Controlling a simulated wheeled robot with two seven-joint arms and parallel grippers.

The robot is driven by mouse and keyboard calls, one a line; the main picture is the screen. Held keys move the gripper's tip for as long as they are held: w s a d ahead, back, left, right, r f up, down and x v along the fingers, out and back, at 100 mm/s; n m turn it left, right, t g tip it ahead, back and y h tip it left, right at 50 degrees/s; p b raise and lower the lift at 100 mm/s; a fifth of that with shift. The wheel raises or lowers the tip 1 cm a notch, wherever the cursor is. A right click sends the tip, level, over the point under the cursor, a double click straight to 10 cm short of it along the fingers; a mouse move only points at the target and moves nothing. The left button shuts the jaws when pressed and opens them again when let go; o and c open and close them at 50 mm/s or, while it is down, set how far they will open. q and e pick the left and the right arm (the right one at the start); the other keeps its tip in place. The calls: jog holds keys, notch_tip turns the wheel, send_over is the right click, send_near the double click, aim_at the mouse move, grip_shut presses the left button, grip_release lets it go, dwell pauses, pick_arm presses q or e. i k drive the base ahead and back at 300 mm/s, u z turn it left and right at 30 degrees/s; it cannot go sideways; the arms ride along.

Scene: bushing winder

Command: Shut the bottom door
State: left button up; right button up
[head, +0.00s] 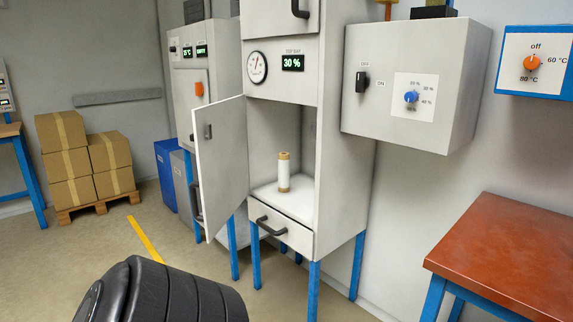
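The bottom door (222,165) of the tall grey cabinet (338,170) stands wide open. It is hinged at the compartment's left side and swung out to the left, its inner face towards me. A small dark latch piece (207,131) sits near its free edge. A black handle (196,201) shows at that edge, partly hidden by the door. The open compartment holds an upright white bobbin with tan ends (284,172) on its floor. Neither of my grippers is in view.
Below the compartment is a shut drawer (281,231) with a black handle. A control box (414,82) juts out at the right. A red-brown table (515,255) stands at the front right. Boxes on a pallet (96,205) stand at the left. Floor left of the door is fairly clear.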

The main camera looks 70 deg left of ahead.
aim_at(222, 160)
jog(key=z, duration=1.7)
jog(key=k, duration=2.8)
jog(key=u, duration=2.8)
jog(key=i, duration=0.45)
jog(key=u, duration=0.05)
jog(key=k, duration=1.25)
jog(key=u, duration=0.65)
jog(key=i, duration=1.35)
jog(key=z, duration=0.15)
